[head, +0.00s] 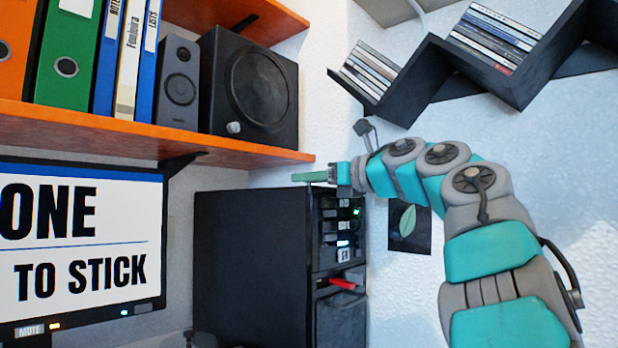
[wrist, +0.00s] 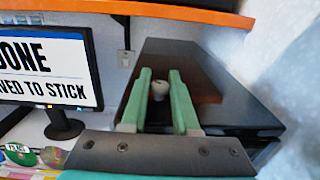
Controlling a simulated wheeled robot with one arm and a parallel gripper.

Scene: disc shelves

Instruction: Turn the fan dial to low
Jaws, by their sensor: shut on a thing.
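The pale, rounded dial-like knob (wrist: 159,89) shows between my green fingers in the wrist view, against the top of a black tower case (wrist: 215,105). My gripper (wrist: 160,72) is shut on this knob, one finger on each side. No marks or pointer on it can be read, so its setting cannot be told. In the head view my gripper (head: 313,177) is seen from the side, just above the front top edge of the tower case (head: 250,235); the knob is hidden there. The case front has several small labels and a green light.
An orange shelf (head: 150,133) with binders and a black speaker (head: 250,90) hangs close above and left of my gripper. A monitor (head: 80,245) stands at the left. Black zigzag disc shelves (head: 450,75) are on the wall at the upper right.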

